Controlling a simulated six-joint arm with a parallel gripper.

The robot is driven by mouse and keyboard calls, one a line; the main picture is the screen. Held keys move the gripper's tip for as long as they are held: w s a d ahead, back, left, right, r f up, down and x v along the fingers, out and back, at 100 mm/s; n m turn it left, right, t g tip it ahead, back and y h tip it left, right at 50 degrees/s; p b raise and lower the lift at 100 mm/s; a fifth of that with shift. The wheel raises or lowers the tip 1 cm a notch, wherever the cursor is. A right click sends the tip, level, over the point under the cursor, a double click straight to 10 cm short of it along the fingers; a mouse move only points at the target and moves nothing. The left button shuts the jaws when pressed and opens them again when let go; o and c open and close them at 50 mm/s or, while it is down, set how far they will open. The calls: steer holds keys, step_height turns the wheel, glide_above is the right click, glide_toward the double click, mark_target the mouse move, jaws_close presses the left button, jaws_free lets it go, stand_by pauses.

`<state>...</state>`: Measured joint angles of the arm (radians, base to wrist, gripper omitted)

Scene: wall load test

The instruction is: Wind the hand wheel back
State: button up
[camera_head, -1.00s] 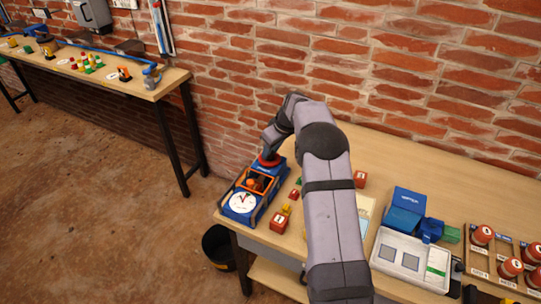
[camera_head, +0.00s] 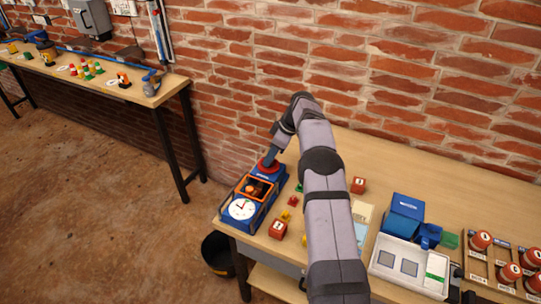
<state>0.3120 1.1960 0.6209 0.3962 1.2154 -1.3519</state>
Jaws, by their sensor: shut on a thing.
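The hand wheel (camera_head: 267,166) is red and sits at the far end of a blue machine (camera_head: 251,214) near the table's left edge. The machine has a white round dial (camera_head: 242,209) in front and an orange-framed opening (camera_head: 257,188) in its middle. My gripper (camera_head: 270,158) points down at the wheel and is shut on it. The fingertips are small and partly hidden in this view, so the exact grip does not show.
Red numbered blocks (camera_head: 278,226) and small coloured pieces lie right of the machine. A blue box (camera_head: 403,216), a white tray (camera_head: 411,266) and a rack of red-topped weights (camera_head: 480,240) stand further right. A black bucket (camera_head: 218,252) is on the floor. The brick wall is close behind.

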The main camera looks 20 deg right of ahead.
mark_target(278, 166)
steer(key=o, duration=1)
steer(key=shift+o, duration=0.2)
steer(key=shift+r, duration=0.1)
steer(key=b+v, duration=0.1)
steer(key=v, duration=0.6)
steer(key=shift+b, duration=0.4)
steer(key=shift+o, duration=0.2)
steer(key=shift+s+d, duration=0.1)
